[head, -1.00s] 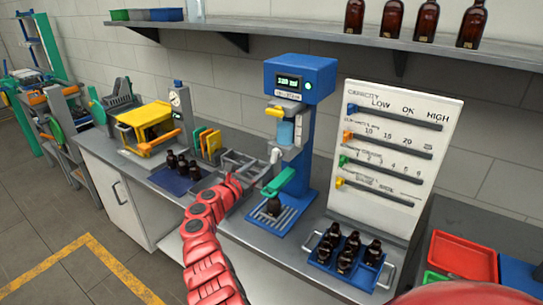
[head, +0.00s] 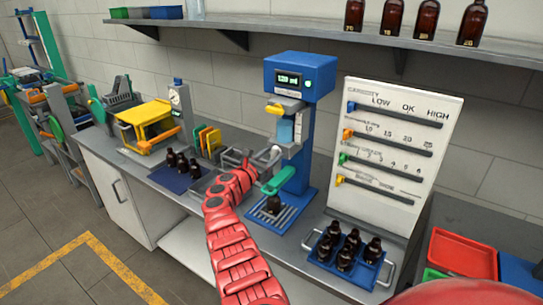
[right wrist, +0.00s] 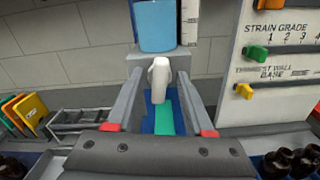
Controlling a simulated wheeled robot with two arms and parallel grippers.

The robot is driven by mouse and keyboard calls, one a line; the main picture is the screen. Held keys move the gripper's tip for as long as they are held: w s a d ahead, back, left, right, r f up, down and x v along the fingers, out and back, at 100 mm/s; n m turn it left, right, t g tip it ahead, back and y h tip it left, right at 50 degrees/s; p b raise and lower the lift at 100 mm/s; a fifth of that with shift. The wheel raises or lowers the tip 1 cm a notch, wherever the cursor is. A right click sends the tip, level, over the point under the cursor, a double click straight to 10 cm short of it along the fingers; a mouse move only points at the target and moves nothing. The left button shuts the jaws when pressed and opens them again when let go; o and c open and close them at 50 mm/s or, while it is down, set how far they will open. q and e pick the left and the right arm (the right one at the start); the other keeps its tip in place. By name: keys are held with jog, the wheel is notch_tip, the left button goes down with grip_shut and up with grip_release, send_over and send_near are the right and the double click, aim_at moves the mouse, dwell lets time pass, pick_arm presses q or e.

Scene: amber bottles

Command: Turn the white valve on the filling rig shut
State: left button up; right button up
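The blue filling rig (head: 300,78) stands on the bench, with a lit display and a light-blue vessel (head: 286,131). The white valve (right wrist: 160,80) is a short lever below that vessel in the right wrist view, roughly upright. In the head view my gripper largely hides it. My right gripper (head: 268,156) is open at the rig's front; in the right wrist view its fingers (right wrist: 160,76) stand on either side of the valve, with gaps showing. A green arm (head: 278,181) juts out below, above a dark bottle (head: 273,204) on the slatted base. My left gripper is out of view.
A white slider board (head: 395,150) stands close right of the rig. A blue tray (head: 322,267) of bottles sits in front of it; another tray (head: 172,183) lies left. Coloured cards (head: 207,141) and a yellow-framed device (head: 146,122) stand left. Amber bottles line the shelf (head: 340,29).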

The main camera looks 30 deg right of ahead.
grip_shut()
jog(key=m+b, duration=0.2)
jog(key=shift+f+m+b, duration=0.3)
jog(key=shift+f+b, duration=0.05)
jog(key=shift+b, duration=0.05)
jog(key=shift+s+d+f+m+b, duration=0.1)
jog(key=shift+m+b, duration=3.3)
jog(key=shift+b, duration=1.1)
jog(key=shift+s+m+b, duration=0.1)
jog(key=shift+m+b, duration=3.3)
jog(key=shift+b, duration=1.05)
grip_release()
